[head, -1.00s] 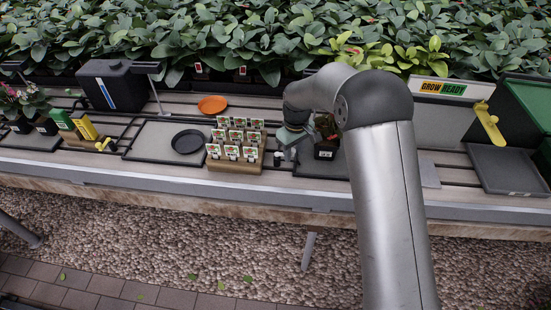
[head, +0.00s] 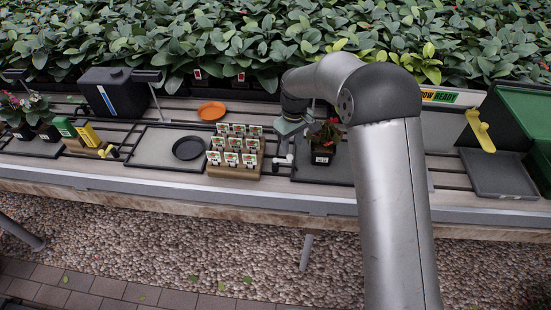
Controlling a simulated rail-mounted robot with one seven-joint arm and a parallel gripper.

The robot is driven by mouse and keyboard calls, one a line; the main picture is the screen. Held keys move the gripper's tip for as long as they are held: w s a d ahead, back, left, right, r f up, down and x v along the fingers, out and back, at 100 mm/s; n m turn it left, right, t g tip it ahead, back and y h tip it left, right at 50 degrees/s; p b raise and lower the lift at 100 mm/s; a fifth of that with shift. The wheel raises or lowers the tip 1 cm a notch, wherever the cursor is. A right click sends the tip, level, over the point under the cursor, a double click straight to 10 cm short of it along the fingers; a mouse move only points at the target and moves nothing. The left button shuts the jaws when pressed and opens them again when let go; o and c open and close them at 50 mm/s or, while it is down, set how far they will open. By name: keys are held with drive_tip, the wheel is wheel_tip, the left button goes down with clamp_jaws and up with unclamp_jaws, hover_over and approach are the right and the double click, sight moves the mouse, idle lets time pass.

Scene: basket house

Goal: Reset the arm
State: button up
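My gripper (head: 287,155) hangs just above the bench, between the wooden rack of seed packets and a potted plant. It is small and partly dark in the head view, so I cannot tell whether its fingers are open or shut. The potted plant (head: 323,150) has red-tinged leaves and a black pot with a white label. It stands upright on a grey tray to the right of my gripper, with a narrow gap showing between them.
The seed packet rack (head: 235,170) stands close on the left. A black saucer (head: 188,149), an orange saucer (head: 211,111) and a dark tank (head: 115,92) are farther left. A grey tray (head: 498,175) and a yellow scoop (head: 480,131) are at right. Dense foliage lines the back.

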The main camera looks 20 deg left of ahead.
drive_tip(key=s+d+r+m, duration=0.3)
drive_tip(key=s+d+r, duration=0.35)
drive_tip(key=d, duration=0.25)
drive_tip(key=s+d+r+m, duration=0.3)
drive_tip(key=s+d+r, duration=0.35)
drive_tip(key=d, duration=0.35)
drive_tip(key=s+d+m, duration=0.2)
drive_tip(key=s+d, duration=0.2)
drive_tip(key=s, duration=0.5)
drive_tip(key=s+d+f+m, duration=0.1)
drive_tip(key=s+d, duration=0.3)
drive_tip(key=s, duration=0.5)
drive_tip(key=shift+s+d+m, duration=0.15)
drive_tip(key=shift+s+m, duration=0.1)
drive_tip(key=shift+m, duration=0.65)
idle(3.4)
